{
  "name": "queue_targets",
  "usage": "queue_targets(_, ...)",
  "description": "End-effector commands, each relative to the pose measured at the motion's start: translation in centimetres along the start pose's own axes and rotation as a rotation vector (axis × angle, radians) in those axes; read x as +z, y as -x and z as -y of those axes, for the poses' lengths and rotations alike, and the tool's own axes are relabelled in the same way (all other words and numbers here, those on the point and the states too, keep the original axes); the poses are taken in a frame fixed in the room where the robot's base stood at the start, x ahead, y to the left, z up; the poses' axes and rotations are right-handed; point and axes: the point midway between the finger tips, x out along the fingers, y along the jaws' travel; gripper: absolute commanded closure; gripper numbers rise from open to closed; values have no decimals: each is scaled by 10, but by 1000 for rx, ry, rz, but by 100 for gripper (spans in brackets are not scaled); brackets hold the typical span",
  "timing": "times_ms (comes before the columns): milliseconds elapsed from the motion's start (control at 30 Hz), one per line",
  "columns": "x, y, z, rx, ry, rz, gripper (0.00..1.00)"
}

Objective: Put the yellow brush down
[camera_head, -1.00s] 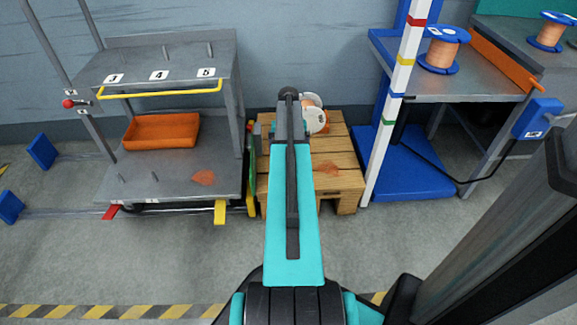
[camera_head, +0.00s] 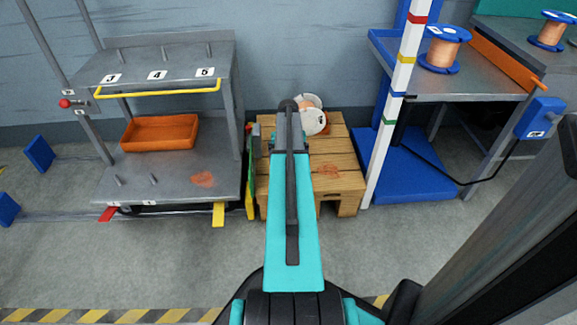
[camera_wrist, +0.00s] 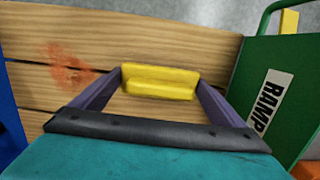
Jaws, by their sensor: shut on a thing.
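The yellow brush (camera_wrist: 160,84) shows in the wrist view as a yellow block between the tips of my gripper (camera_wrist: 161,80). My gripper's two dark purple fingers are shut on it from both sides. The wooden pallet (camera_wrist: 165,35) lies behind the brush in that view. I cannot tell whether the brush touches the boards or hangs above them. In the head view my arm reaches over the pallet (camera_head: 340,165) and hides the gripper and the brush.
A green plate marked RAMP (camera_wrist: 272,85) stands close beside the pallet. A white and copper spool (camera_head: 312,115) sits at the pallet's back. A grey shelf rack (camera_head: 158,70) stands to the left. A striped post (camera_head: 391,120) and blue base (camera_head: 415,170) stand right.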

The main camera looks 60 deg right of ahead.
Motion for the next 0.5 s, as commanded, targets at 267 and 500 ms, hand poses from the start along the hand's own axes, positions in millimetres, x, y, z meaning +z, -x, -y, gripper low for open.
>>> queue_targets(267,0,-1,0,0,1,1,24)
queue_targets(500,0,-2,1,0,1,0,0)
